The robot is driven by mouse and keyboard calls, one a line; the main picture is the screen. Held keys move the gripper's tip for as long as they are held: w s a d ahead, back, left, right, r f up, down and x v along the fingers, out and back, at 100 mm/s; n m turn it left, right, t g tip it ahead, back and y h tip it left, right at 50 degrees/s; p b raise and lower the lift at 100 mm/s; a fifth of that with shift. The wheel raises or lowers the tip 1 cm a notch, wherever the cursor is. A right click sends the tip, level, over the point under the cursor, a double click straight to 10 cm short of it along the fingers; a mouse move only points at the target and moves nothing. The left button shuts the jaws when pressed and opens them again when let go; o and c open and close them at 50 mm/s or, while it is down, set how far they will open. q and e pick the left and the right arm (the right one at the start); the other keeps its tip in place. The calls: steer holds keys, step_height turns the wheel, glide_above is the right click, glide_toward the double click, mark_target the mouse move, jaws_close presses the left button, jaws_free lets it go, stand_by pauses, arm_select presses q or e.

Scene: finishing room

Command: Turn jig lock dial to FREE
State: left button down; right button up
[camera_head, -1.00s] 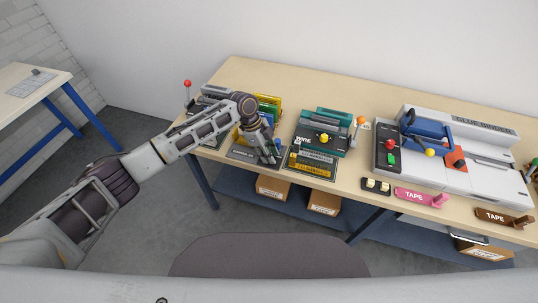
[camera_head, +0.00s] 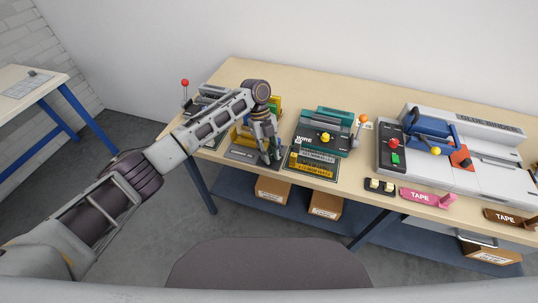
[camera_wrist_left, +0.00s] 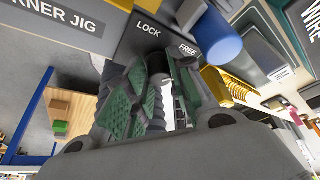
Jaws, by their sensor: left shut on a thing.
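The corner jig (camera_head: 240,153) is a grey plate with yellow parts behind it, at the left end of the bench. In the left wrist view its "CORNER JIG" lettering (camera_wrist_left: 58,14) is partly cut off. The dark dial plate (camera_wrist_left: 135,48) carries the words LOCK and FREE. My left gripper (camera_head: 270,160) points down at the jig's right front. It also shows in the left wrist view (camera_wrist_left: 160,95), its fingers below the labels and shut on the dial. The fingers hide most of the dial, so I cannot read its setting. My right gripper is not in view.
A blue cylinder (camera_wrist_left: 222,40) stands close beside the fingers in the wrist view. The teal wire machine (camera_head: 322,130) is just right of the gripper. Farther right are the glue binder (camera_head: 475,165) and tape holders. Bare bench lies behind the machines.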

arm_select(q)
steer(key=shift+m, duration=0.3)
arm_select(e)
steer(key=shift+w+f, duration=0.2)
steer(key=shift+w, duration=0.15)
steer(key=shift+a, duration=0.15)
arm_select(q)
steer(key=c, duration=1.3)
jaws_free()
steer(key=shift+o, duration=0.2)
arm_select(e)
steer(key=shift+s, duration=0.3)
